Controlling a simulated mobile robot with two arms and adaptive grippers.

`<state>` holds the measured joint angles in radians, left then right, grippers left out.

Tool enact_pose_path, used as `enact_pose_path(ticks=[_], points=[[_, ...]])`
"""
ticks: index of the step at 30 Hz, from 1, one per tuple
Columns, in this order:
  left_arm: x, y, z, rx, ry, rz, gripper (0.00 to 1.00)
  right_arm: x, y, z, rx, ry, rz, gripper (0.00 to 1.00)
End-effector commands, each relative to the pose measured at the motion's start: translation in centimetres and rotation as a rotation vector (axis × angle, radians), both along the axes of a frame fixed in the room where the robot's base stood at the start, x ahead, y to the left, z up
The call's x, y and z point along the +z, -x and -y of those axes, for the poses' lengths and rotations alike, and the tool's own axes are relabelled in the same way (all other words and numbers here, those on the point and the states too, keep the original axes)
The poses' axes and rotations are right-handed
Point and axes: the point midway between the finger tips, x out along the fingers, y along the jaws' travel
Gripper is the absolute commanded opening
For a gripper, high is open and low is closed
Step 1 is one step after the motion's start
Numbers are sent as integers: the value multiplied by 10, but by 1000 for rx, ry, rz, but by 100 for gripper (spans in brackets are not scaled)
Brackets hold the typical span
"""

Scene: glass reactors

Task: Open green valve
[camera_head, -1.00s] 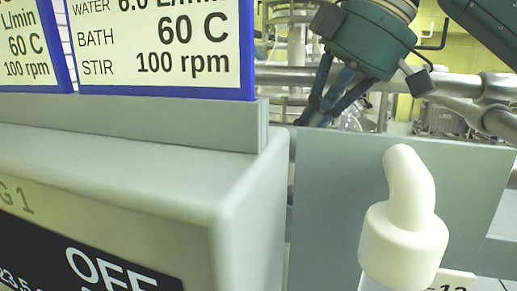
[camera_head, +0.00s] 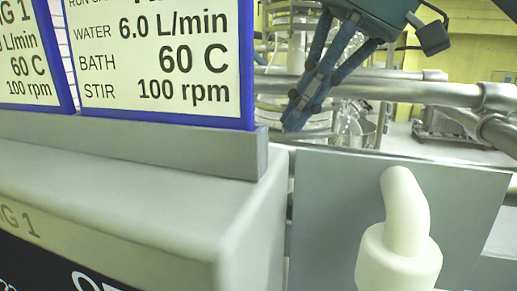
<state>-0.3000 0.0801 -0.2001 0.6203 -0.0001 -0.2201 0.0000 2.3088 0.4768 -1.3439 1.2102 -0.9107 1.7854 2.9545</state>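No green valve can be made out in this view. My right gripper (camera_head: 292,124) hangs from the upper right, a teal body with dark blue fingers pointing down and left. It is beyond the grey box and in front of metal pipes and glassware. Its fingers overlap from this angle, so their opening is unclear, and nothing is visibly held. My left gripper is out of view.
A grey control box (camera_head: 120,185) fills the lower left, with blue-framed displays (camera_head: 157,60) above it. A white bent spout (camera_head: 405,215) stands before a grey panel (camera_head: 330,215) at right. Metal pipes (camera_head: 420,90) run behind.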

Motion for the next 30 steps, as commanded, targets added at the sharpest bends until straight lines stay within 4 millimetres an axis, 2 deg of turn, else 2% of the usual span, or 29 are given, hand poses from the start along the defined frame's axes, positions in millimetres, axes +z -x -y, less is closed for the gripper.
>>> enact_pose_path(ticks=[2,5,13,15,18,30], points=[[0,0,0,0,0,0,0,0,8,-3,0,2,-1,0],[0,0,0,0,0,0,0,-7,8,-3,-1,1,-3,0],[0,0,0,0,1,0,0,-40,8,-2,-1,1,-3,0],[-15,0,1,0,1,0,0,-54,8,-3,-2,1,-1,0],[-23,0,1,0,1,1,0,-62,8,-3,-1,0,-2,0],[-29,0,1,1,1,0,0,-68,8,-3,0,1,-2,0]])
